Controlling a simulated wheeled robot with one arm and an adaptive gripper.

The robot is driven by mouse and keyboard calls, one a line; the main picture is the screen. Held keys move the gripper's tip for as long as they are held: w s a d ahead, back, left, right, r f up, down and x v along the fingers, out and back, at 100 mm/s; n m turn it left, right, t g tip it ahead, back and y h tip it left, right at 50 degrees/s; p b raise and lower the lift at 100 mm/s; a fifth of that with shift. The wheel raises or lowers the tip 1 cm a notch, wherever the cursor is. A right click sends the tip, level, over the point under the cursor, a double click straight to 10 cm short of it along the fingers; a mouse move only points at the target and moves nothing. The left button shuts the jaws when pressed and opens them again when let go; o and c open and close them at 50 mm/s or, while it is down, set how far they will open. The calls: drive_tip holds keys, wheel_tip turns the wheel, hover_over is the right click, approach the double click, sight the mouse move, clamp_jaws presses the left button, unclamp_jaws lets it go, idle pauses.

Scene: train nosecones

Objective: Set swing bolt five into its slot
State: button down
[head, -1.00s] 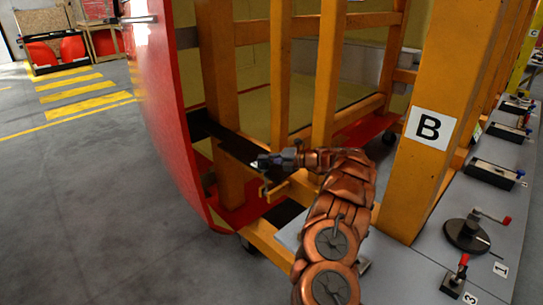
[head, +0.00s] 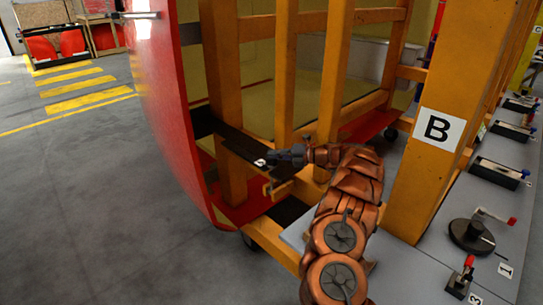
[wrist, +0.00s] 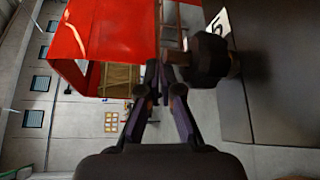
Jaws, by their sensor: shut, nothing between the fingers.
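My gripper (head: 272,158) is at the end of the copper-coloured arm, by a dark bracket plate (head: 236,148) behind the red nosecone edge. In the wrist view my gripper (wrist: 157,72) has its fingers together with nothing between them. A dark, knob-like part (wrist: 208,58), possibly swing bolt five, is just right of the fingertips, with a thin rod reaching left towards them. A white label (wrist: 217,27), apparently reading 5, is above it. I cannot tell whether the fingers touch the part. The slot cannot be made out.
The red nosecone (head: 162,100) is left of my gripper. Orange frame posts (head: 285,80) stand behind it, and the post marked B (head: 432,105) is to the right. A grey bench (head: 480,245) with clamps runs along the right.

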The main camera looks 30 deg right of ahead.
wheel_tip(320, 180, up, 10)
idle(0.5)
idle(0.4)
